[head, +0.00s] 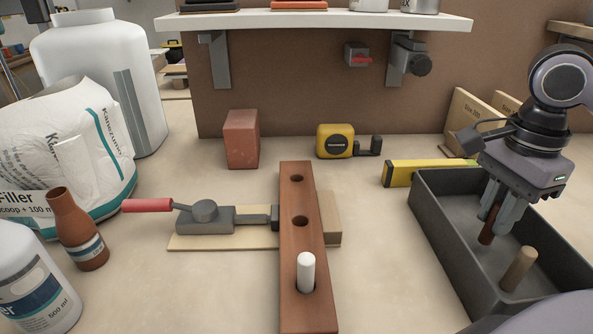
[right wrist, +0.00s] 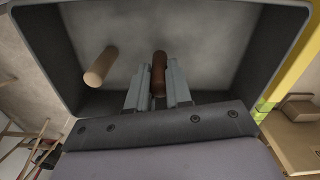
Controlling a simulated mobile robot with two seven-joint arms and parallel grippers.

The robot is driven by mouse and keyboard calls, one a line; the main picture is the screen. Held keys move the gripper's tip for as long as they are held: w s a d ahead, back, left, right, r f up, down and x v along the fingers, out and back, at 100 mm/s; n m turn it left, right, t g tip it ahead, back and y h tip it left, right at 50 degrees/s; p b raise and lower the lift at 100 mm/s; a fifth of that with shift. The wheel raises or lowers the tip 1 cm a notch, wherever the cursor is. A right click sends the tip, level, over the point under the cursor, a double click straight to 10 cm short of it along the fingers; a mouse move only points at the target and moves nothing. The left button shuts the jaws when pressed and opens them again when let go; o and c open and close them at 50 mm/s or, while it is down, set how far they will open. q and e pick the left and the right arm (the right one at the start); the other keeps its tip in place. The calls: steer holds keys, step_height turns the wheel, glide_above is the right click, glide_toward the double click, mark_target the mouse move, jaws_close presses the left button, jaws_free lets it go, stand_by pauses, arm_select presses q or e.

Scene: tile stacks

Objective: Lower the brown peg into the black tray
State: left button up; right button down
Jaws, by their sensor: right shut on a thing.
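The brown peg (head: 489,226) is upright between the fingers of my right gripper (head: 497,208), which is shut on it. In the head view, the peg and fingertips are inside the outline of the black tray (head: 433,228) at the right. The right wrist view shows the brown peg (right wrist: 159,75) between the fingers with the tray floor behind it. I cannot tell whether its lower end touches the floor. A tan peg (head: 519,268) stands in the tray nearer the front, apart from the brown peg. My left gripper is not in view.
A brown board with holes (head: 296,250) lies mid-table, with a white peg (head: 306,272) in its nearest hole. A yellow level (head: 402,172) lies behind the tray. A toggle clamp (head: 205,217) and brown bottle (head: 78,230) stand left. Table between board and tray is clear.

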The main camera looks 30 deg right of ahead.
arm_select(q)
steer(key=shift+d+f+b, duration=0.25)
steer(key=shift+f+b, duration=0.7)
steer(key=shift+b, duration=0.15)
arm_select(e)
steer(key=shift+s+d+f, duration=0.1)
steer(key=shift+s+f, duration=0.05)
steer(key=shift+f, duration=0.4)
steer(key=shift+s+d+f, duration=0.1)
steer(key=shift+f, duration=0.45)
steer(key=c, duration=1)
jaws_free()
steer(key=shift+o, duration=0.2)
steer(key=shift+w+a, duration=0.25)
steer(key=shift+w, duration=0.05)
arm_select(q)
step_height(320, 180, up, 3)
steer(key=p, duration=0.2)
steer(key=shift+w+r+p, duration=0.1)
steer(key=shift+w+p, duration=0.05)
steer(key=shift+p, duration=0.2)
arm_select(e)
steer(key=r, duration=0.8)
steer(key=shift+s+d, duration=0.2)
steer(key=shift+s, duration=0.15)
